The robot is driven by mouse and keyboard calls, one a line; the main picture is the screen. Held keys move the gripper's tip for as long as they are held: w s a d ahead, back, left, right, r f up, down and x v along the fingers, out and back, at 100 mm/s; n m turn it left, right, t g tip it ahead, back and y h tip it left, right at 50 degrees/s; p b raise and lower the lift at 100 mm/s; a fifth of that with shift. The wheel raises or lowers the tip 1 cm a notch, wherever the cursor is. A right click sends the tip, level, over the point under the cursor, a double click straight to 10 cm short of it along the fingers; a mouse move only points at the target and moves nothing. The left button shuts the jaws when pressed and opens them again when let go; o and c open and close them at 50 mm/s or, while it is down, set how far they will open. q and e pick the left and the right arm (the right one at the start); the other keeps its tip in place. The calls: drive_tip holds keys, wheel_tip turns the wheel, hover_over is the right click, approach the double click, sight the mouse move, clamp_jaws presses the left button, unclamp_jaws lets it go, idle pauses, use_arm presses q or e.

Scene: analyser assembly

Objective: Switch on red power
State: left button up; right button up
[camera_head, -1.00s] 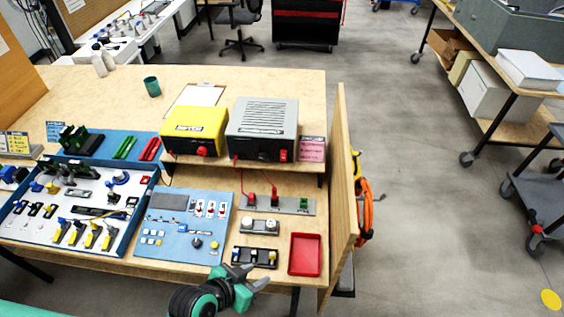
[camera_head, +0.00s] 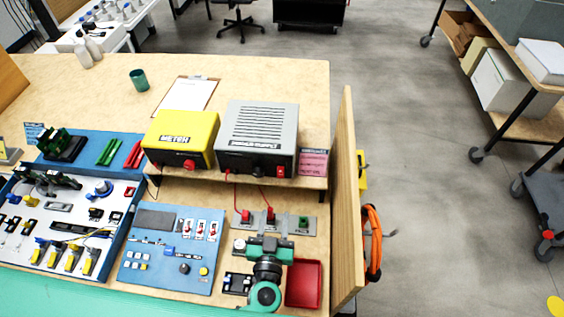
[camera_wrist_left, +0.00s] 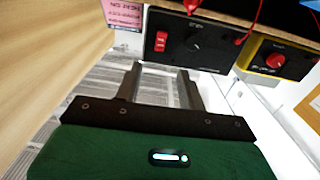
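The grey power unit (camera_head: 260,135) stands on the raised shelf. Its black front panel carries a red rocker switch (camera_head: 281,171) at the right end and a dark knob. The wrist view shows the red switch (camera_wrist_left: 161,42) just ahead of and above the fingertips, and the panel (camera_wrist_left: 215,48) beside it. My left gripper (camera_head: 270,241) is below and in front of the unit, apart from the switch. Its two fingers (camera_wrist_left: 160,72) stand apart with nothing between them: open and empty. Whether the switch is on or off I cannot tell. My right gripper is not in view.
A yellow meter box (camera_head: 182,137) stands left of the power unit. Red leads hang to plugs (camera_head: 270,216) on a strip below. A blue panel (camera_head: 170,250) lies left, a red tray (camera_head: 303,284) right of my gripper. A wooden side board (camera_head: 347,200) bounds the right.

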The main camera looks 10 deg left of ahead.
use_arm(q)
drive_tip(key=p, duration=0.1)
approach(281, 172)
drive_tip(key=w+p, duration=0.1)
drive_tip(key=w, duration=0.3)
drive_tip(key=shift+w, duration=1.3)
drive_tip(key=shift+w+f, duration=0.1)
drive_tip(key=shift+w, duration=0.4)
drive_tip(key=shift+c, duration=0.4)
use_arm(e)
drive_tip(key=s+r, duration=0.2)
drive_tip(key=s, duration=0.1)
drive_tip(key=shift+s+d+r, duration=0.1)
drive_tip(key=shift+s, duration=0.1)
